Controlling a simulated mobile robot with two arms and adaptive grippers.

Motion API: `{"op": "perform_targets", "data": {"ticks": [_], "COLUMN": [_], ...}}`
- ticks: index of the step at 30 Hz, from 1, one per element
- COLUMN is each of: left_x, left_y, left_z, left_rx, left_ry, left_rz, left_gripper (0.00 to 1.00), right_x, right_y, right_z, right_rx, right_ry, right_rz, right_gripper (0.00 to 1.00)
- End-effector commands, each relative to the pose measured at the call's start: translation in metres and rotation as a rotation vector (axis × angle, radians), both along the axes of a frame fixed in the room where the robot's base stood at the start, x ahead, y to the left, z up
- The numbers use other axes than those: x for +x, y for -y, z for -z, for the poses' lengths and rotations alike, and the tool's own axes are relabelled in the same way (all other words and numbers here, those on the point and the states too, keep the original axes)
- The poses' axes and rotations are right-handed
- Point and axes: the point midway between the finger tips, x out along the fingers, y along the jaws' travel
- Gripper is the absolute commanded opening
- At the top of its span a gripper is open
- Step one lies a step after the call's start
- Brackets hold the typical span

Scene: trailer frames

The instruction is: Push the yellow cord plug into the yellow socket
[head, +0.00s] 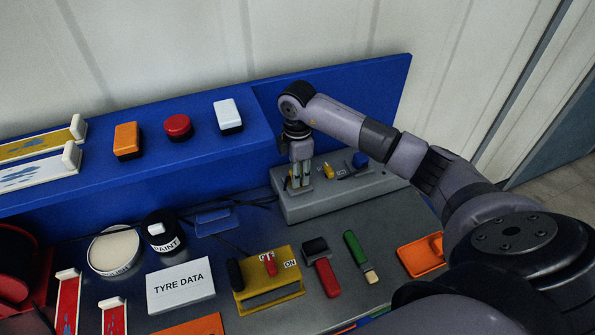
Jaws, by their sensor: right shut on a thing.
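A grey socket box (385,184) stands at the back right of the bench, against the blue panel. My right gripper (300,180) points down over the left end of the box and is shut. A small bit of yellow shows at its fingertips, which I take as the yellow cord plug; the fingers hide most of it. Another small yellow piece (327,171) stands upright on the box, just right of the gripper. I cannot tell how deep the held plug sits or whether it touches the socket. My left gripper is not in view.
A blue round part (360,160) sits on the box's right. In front are a yellow switch block (270,294), a red-handled tool (327,278), a green brush (356,250) and an orange tray (418,257). Dark cords lie left of the box. A blue ledge (75,165) carries buttons.

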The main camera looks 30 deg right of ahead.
Motion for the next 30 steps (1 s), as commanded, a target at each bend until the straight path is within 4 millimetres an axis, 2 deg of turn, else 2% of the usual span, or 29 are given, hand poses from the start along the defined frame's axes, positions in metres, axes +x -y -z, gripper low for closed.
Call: {"op": "perform_targets", "data": {"ticks": [15,16,26,30], "left_x": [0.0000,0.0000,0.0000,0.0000], "left_y": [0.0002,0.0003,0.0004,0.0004], "left_z": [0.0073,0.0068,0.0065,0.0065], "left_rx": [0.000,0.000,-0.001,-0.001], "left_ry": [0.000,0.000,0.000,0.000], "left_rz": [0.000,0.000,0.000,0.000], "left_gripper": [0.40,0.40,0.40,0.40], "right_x": [-0.0001,-0.0001,-0.0002,-0.0002], "right_y": [0.0000,0.0000,0.0000,0.0000], "right_z": [0.0114,0.0107,0.0105,0.0105], "right_rx": [0.000,0.000,0.000,0.000], "right_ry": [-0.001,0.000,-0.001,-0.001], "right_rz": [0.000,0.000,0.000,0.000], "right_gripper": [0.03,0.29,0.51,0.51]}}
